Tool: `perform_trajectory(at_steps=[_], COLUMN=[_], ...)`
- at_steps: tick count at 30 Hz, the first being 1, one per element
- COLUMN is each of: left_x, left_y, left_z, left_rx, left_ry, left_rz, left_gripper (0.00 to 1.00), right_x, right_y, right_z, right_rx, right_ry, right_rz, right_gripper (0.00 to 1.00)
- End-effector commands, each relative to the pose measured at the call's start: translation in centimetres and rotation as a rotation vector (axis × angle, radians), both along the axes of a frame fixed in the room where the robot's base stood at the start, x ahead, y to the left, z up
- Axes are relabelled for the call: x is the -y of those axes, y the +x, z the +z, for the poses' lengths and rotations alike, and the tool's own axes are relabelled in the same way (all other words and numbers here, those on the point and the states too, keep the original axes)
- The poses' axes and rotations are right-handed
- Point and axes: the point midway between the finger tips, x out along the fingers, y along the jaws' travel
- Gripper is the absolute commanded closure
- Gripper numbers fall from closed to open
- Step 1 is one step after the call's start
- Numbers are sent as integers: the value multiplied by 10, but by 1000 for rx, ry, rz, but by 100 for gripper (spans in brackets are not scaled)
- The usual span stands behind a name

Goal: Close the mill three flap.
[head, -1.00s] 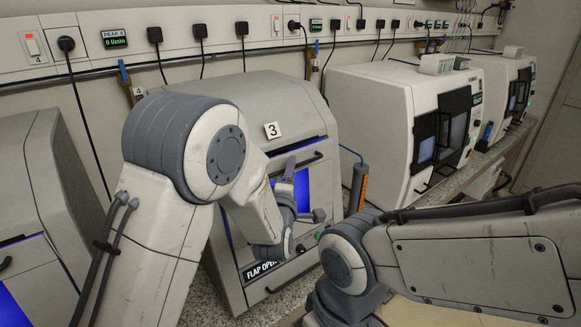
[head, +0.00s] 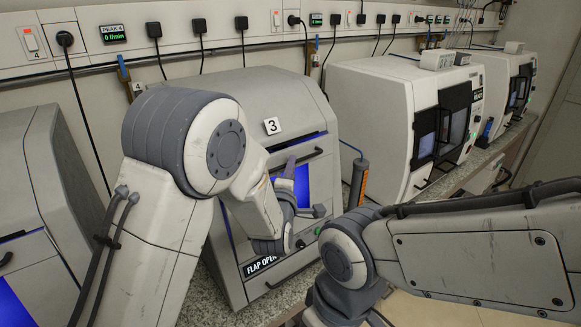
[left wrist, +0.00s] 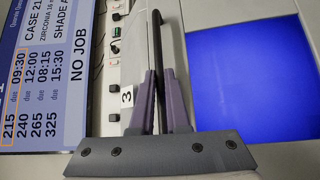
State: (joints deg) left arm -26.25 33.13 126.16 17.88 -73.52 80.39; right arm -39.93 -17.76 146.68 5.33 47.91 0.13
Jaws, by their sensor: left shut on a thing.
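Mill three (head: 290,95) is the grey machine with a "3" label (head: 272,126). Its front flap (head: 262,215) has a blue-lit window and a dark handle (head: 316,155). A dark, blue-edged gap shows above the flap. A small sign (head: 262,265) on the mill reads "FLAP OPEN". My left gripper (head: 288,165) is at the flap's handle. In the left wrist view, its purple fingers (left wrist: 160,100) are shut on the dark handle bar (left wrist: 155,45), with the blue window beside it. My right arm crosses the lower right; its gripper is out of sight.
A similar grey mill (head: 35,180) stands close on the left. White machines (head: 385,120) stand along the bench to the right. A dark cylinder with an orange label (head: 358,182) stands just right of mill three. Cables hang from the wall rail.

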Motion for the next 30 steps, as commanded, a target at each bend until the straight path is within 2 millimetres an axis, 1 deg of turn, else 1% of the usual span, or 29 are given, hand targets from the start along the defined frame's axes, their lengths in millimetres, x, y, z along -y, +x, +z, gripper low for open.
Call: perform_trajectory(at_steps=[26,28,30], left_x=[0,-2,-8], left_y=[0,3,10], left_z=[-1,-3,-5], left_rx=[-2,-2,0], left_ry=[0,-1,-2], left_rz=[0,2,4], left_gripper=[100,100,100], right_x=[0,0,0], right_y=[0,0,0], right_z=[0,-5,-13], right_rx=[0,0,0], right_ry=[0,0,0], right_rz=[0,0,0], right_gripper=[100,100,100])
